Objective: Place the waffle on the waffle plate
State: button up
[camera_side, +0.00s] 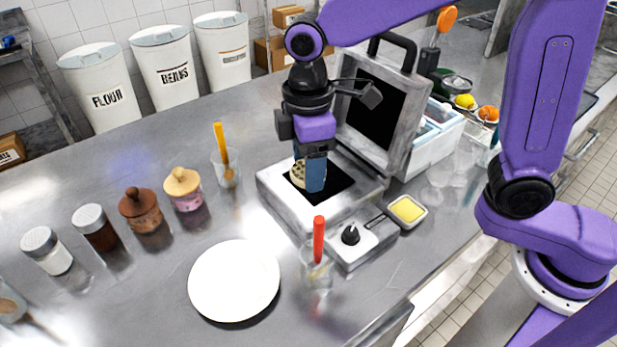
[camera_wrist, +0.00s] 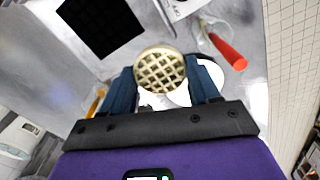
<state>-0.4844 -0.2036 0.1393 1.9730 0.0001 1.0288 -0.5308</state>
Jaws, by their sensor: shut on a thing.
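The round golden waffle (camera_side: 297,175) is held edge-up over the black cooking surface of the open waffle maker (camera_side: 282,200). My gripper (camera_side: 311,180) is shut on it, with the blue fingers pointing down. In the wrist view the waffle (camera_wrist: 160,72) shows its grid face between the two fingers. From the side, a finger hides part of the waffle, and I cannot tell how far it is above the surface. The white plate (camera_side: 234,280) lies empty on the counter at the front; in the wrist view it is partly hidden behind the waffle and a finger.
A glass holding a red-handled utensil (camera_side: 318,240) stands between plate and waffle maker, beside the control knob (camera_side: 350,235). A butter dish (camera_side: 408,211) is at right. A yellow-handled utensil (camera_side: 222,148) stands in a glass.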

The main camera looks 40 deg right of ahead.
jog(key=s+d+r, duration=0.2)
jog(key=s+d, duration=0.1)
jog(key=d, duration=0.3)
jog(key=s+d+r, duration=0.1)
jog(key=s+d, duration=0.1)
jog(key=d, duration=0.4)
send_near(331, 199)
jog(key=w+d+r, duration=0.2)
jog(key=d, duration=0.1)
jog(key=shift+m, duration=0.3)
jog(key=w+f, duration=0.1)
jog(key=f, duration=0.1)
jog(key=w+a+f, duration=0.1)
jog(key=w+f, duration=0.1)
jog(key=shift+w+a+f, duration=0.1)
jog(key=shift+w, duration=0.05)
jog(key=shift+w+a+f, duration=0.15)
jog(key=shift+w+f, duration=0.1)
jog(key=shift+f, duration=1.65)
jog(key=shift+f, duration=0.15)
jog(key=o, duration=0.7)
